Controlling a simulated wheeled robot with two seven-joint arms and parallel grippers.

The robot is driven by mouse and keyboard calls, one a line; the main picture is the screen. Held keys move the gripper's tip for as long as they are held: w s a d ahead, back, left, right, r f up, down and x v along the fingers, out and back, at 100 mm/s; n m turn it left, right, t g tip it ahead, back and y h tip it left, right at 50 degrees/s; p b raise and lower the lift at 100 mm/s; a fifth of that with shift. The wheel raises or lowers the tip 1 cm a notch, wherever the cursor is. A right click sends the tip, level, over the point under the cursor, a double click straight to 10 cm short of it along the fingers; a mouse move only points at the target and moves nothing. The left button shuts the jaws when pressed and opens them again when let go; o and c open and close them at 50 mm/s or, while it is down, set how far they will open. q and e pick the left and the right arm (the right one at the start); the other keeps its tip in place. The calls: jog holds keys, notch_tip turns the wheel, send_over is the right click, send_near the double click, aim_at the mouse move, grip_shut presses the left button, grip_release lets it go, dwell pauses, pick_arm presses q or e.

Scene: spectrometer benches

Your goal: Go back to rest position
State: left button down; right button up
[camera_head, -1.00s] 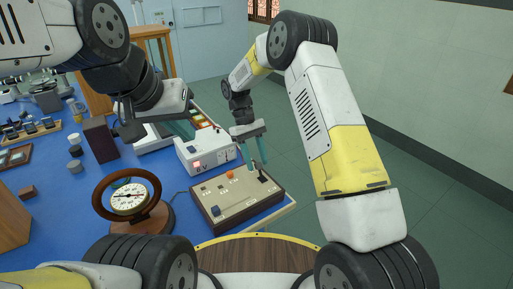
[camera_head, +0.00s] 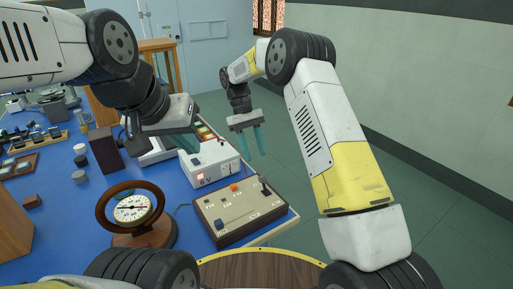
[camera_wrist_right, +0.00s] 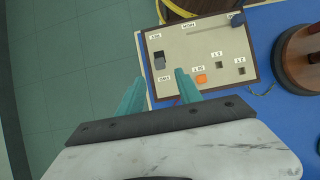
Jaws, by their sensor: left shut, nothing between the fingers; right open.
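My right gripper (camera_head: 256,143) is open and empty. It hangs above the floor beside the far right of the control box (camera_head: 238,214), apart from it. In the right wrist view, its two teal fingers (camera_wrist_right: 160,76) are spread at the edge of the same box (camera_wrist_right: 195,82). My left gripper (camera_head: 190,144) is shut and empty, over the bench by the white instrument; my left wrist partly hides it. The control box is beige with a dark rim, a black lever (camera_head: 265,187), an orange button (camera_head: 234,187) and small dark knobs.
A white instrument with a lit red display (camera_head: 212,165) stands behind the control box. A round gauge in a wooden ring (camera_head: 132,208) stands to the left on the blue bench (camera_head: 70,222). Green floor (camera_head: 300,165) is clear right of the bench.

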jog(key=s+d+r+m+t+y, duration=0.1)
jog(key=s+d+r+t+y, duration=0.1)
jog(key=s+d+r, duration=0.45)
jog(key=s+d+r+m+t+y, duration=0.1)
jog(key=s+d+r+t, duration=0.15)
jog(key=r, duration=0.75)
jog(key=s+d+r+m+t+y, duration=0.1)
jog(key=s+d+m+t, duration=0.1)
jog(key=s, duration=0.6)
jog(key=s+d+r+m+t+y, duration=0.1)
jog(key=s+d+t, duration=0.3)
jog(key=s, duration=0.4)
jog(key=shift+s+d+r+m, duration=0.35)
jog(key=shift+d+m, duration=0.25)
jog(key=shift+d, duration=0.2)
